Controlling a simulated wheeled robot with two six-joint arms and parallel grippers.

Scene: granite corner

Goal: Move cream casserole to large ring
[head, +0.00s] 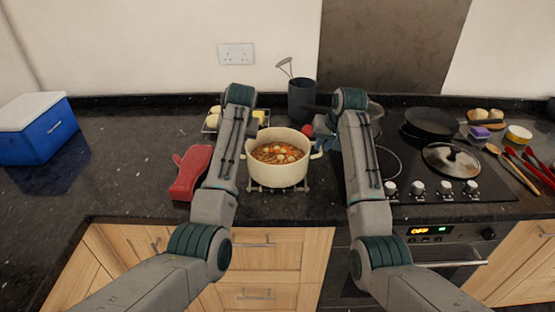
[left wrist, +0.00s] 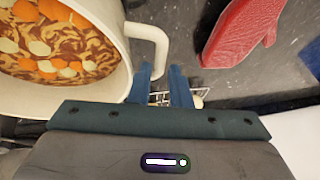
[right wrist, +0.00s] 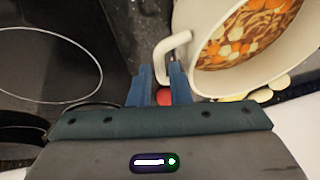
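The cream casserole (head: 262,177), full of soup with orange and pale pieces, stands upright over a metal trivet (head: 306,188) left of the black hob. Whether it touches the trivet is unclear. My right gripper (head: 321,142) is at its right handle; in the right wrist view the fingers (right wrist: 162,80) close on that handle (right wrist: 173,45). My left gripper is mostly hidden behind its arm in the head view; in the left wrist view its fingers (left wrist: 161,78) close on the left handle (left wrist: 153,38). The large ring (right wrist: 97,70) is a bare hob ring, partly behind my right arm in the head view (head: 399,164).
A red oven mitt (head: 189,174) lies left of the casserole. Behind stand a utensil pot (head: 300,100) and a rack of food (head: 212,121). A blue cooler (head: 38,135) is far left.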

